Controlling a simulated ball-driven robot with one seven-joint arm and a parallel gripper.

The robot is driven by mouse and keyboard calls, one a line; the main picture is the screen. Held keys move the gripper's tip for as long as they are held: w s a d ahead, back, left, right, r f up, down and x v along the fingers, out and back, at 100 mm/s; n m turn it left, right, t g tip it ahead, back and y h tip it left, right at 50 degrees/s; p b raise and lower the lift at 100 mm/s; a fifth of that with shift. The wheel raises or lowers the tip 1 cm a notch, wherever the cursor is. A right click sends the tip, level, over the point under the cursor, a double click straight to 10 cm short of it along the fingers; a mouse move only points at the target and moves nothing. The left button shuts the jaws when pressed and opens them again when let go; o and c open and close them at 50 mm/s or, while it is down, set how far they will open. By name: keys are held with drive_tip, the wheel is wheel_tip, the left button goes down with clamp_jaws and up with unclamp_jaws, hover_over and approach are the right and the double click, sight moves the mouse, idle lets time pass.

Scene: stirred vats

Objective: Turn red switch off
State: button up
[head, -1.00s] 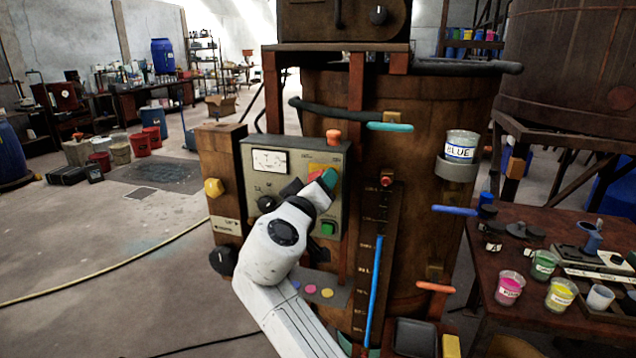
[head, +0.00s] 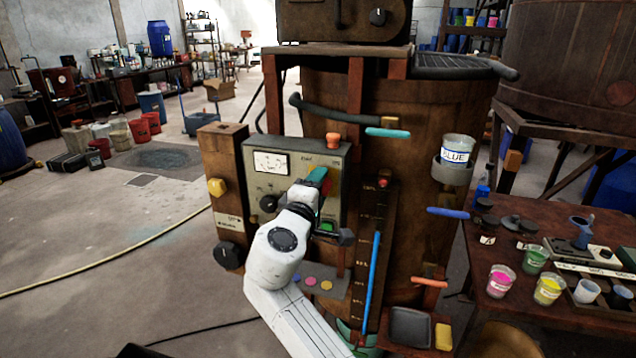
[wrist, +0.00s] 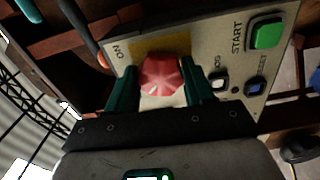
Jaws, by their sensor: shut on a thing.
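The red switch (wrist: 163,75) is a faceted red knob on the grey control panel (head: 254,187). In the wrist view it sits between the two green fingers of my gripper (wrist: 165,88), which is shut on it. The word "ON" shows on the panel to the left of the knob, beside a yellow plate (wrist: 150,46). In the head view my gripper (head: 317,180) reaches the panel, and its fingers and wrist hide most of the knob.
A green START button (wrist: 267,33) and a small blue button (wrist: 254,87) lie close to the right finger in the wrist view. An orange knob (head: 333,140) tops the panel. A table (head: 500,318) with several paint cups stands at right. Open floor lies left.

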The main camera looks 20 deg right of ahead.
drive_tip(key=shift+a+n, duration=0.15)
drive_tip(key=shift+n, duration=0.25)
drive_tip(key=o, duration=1)
drive_tip(key=shift+o, duration=0.2)
drive_tip(key=b+v, duration=0.1)
drive_tip(key=v, duration=0.9)
drive_tip(key=shift+s+a, duration=0.15)
drive_tip(key=shift+s, duration=0.15)
drive_tip(key=s+d+f+m+g+y, duration=0.15)
drive_tip(key=s+d+f, duration=0.25)
drive_tip(key=f, duration=0.4)
drive_tip(key=s+d+f+m+g+y, duration=0.1)
drive_tip(key=s+d+f+m+g, duration=0.15)
drive_tip(key=s+d+f, duration=0.35)
drive_tip(key=s+d+f+m+g+y, duration=0.2)
drive_tip(key=s+f+g, duration=0.1)
drive_tip(key=f, duration=0.6)
drive_tip(key=s+d+f+m+g+y, duration=0.1)
drive_tip(key=s+f, duration=0.5)
drive_tip(key=s, duration=0.7)
drive_tip(key=s+d+f+m+g+y, duration=0.1)
drive_tip(key=s+f+m+g+y, duration=0.3)
drive_tip(key=s, duration=1)
wheel_tip(320, 180, down, 2)
drive_tip(key=shift+s+d+f+g+y, duration=0.2)
drive_tip(key=shift+g+y, duration=0.25)
drive_tip(key=shift+g, duration=0.35)
